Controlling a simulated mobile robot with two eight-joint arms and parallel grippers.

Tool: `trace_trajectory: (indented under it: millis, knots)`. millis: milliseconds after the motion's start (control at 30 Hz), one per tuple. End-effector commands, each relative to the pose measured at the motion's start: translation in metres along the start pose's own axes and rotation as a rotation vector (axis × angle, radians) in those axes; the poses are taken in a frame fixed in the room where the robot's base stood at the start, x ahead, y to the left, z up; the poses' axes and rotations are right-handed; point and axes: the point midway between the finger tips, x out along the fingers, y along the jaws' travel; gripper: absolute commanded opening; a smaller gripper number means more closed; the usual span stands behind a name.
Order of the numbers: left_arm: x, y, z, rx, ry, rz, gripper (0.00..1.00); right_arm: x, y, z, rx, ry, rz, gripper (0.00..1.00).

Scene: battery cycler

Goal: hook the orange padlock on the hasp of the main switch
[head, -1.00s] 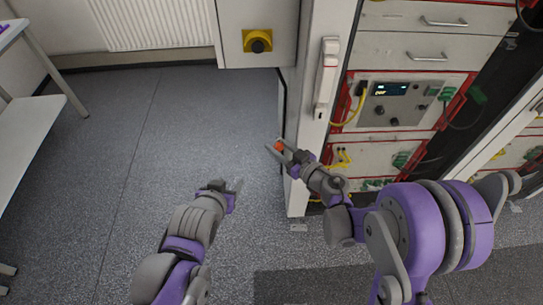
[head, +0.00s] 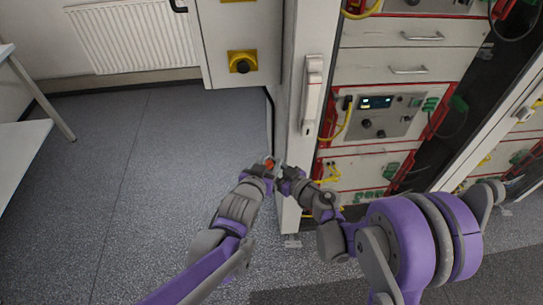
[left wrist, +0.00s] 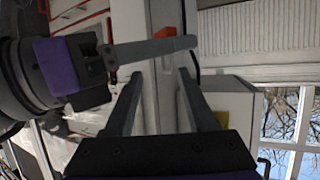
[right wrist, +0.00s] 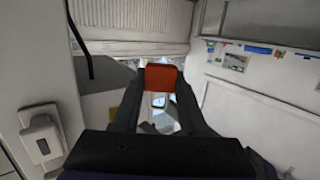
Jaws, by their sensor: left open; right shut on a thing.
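The orange padlock (head: 269,162) is held between the fingertips of my right gripper (head: 279,168), which is shut on it in front of the cabinet. The padlock body (right wrist: 160,77) shows between the fingers in the right wrist view. Part of it (left wrist: 165,32) shows behind a right finger in the left wrist view. My left gripper (head: 266,174) is close beside it; its fingers (left wrist: 160,75) are apart and empty. The main switch (head: 242,63) is a black knob on a yellow plate on the grey box, beyond and above both grippers. Its hasp cannot be made out.
A white cabinet edge with a handle (head: 312,92) stands right of the switch box. The rack (head: 375,125) with cables is further right. A radiator (head: 132,37) is at the back wall and a white table (head: 18,150) at the left. The floor between is clear.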

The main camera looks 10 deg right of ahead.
Motion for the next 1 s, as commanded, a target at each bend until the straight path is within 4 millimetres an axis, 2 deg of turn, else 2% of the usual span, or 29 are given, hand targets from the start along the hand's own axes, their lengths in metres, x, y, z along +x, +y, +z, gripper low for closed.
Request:
trace_trajectory:
  millis: [100, 300, 700, 1000]
  knots:
    - [0.019, 0.0, 0.0, 0.0, 0.0, 0.0, 0.56, 0.0, 0.0, 0.0, 0.0, 0.0, 0.0, 0.0]
    - [0.039, 0.0, 0.0, 0.0, 0.0, 0.0, 0.56, 0.0, 0.0, 0.0, 0.0, 0.0, 0.0, 0.0]
    - [0.044, 0.0, 0.001, 0.0, -0.001, 0.0, 0.55, 0.0, 0.0, 0.0, 0.0, 0.0, 0.0, 0.0]
    - [0.044, 0.001, 0.0, -0.001, -0.001, 0.001, 0.01, 0.0, 0.0, 0.0, 0.0, 0.0, -0.001, 0.0]
